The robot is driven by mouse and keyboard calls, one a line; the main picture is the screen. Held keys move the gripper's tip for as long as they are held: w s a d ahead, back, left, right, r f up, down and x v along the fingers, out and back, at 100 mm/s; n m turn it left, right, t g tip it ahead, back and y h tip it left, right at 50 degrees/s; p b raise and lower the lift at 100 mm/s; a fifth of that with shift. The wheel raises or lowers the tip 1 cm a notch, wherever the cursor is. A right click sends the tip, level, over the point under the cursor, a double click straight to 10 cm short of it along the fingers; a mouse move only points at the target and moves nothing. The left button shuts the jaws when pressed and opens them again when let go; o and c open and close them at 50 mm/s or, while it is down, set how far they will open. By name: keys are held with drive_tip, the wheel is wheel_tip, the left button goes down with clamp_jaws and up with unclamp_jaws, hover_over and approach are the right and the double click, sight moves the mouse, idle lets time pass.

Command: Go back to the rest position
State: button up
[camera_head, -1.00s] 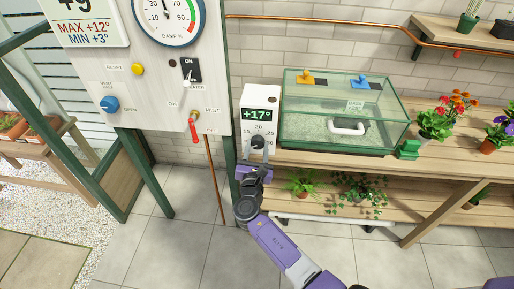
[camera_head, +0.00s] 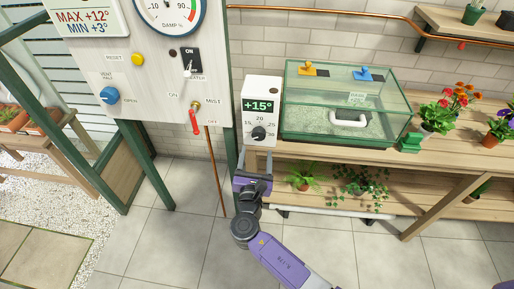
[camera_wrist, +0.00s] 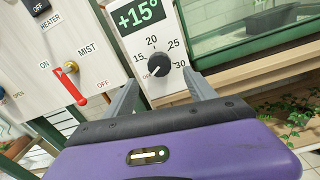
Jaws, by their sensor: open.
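My gripper (camera_head: 253,180) is open and empty, just below and in front of the white thermostat box (camera_head: 262,92). The box's green display reads +15°. Its black dial knob (camera_head: 258,133) is uncovered, with the scale marks 15, 20, 25 and 30 around it. In the wrist view, the knob (camera_wrist: 159,65) lies beyond my two grey fingers (camera_wrist: 162,98), with a gap between it and them. The purple gripper body fills the bottom of that view.
A control board (camera_head: 150,75) with a red mist lever (camera_head: 194,121) stands left. A glass propagator (camera_head: 345,112) and potted flowers (camera_head: 438,113) sit on the wooden bench at right. Plants stand on the lower shelf (camera_head: 325,200). The tiled floor (camera_head: 185,240) is clear.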

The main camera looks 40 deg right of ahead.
drive_tip(key=shift+s+a, duration=0.2)
drive_tip(key=shift+a, duration=0.1)
idle(0.4)
